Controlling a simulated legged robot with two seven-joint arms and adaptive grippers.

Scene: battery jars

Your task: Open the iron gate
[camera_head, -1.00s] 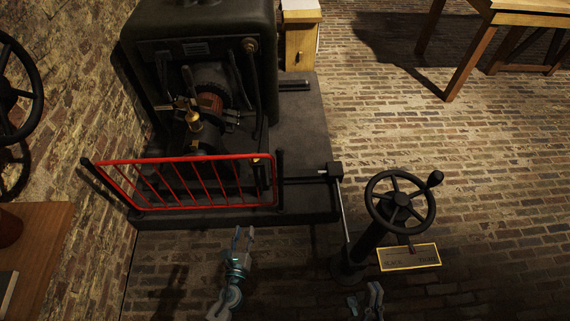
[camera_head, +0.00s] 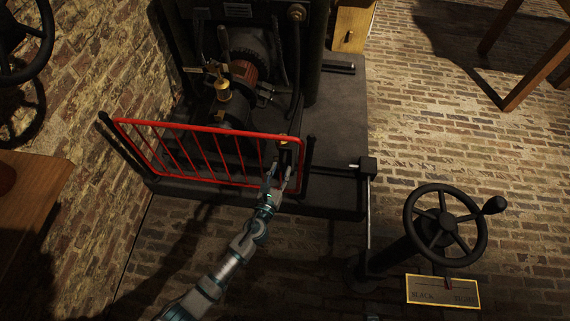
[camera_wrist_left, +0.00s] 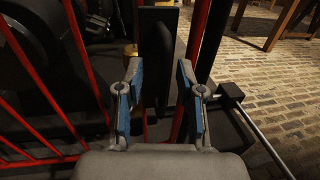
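The red barred gate (camera_head: 210,130) stands across the front of the dark machine platform, between two dark posts, and looks closed. My left gripper (camera_head: 279,176) is at the gate's right end, near the right post (camera_head: 307,160). In the left wrist view my left gripper (camera_wrist_left: 163,95) has its two blue-padded fingers apart. A dark upright plate (camera_wrist_left: 157,65) and a red gate bar (camera_wrist_left: 196,45) show between and beyond the fingers; I cannot tell whether either finger touches them. A brass piece (camera_wrist_left: 131,50) shows just left of the plate. My right gripper is not clearly in view.
A black handwheel (camera_head: 445,224) on a stand, with a brass-edged plaque (camera_head: 443,291), is at the right. A rod runs from a small black box (camera_head: 368,165) down towards the stand. A brick wall and a wooden table (camera_head: 35,200) are at the left.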

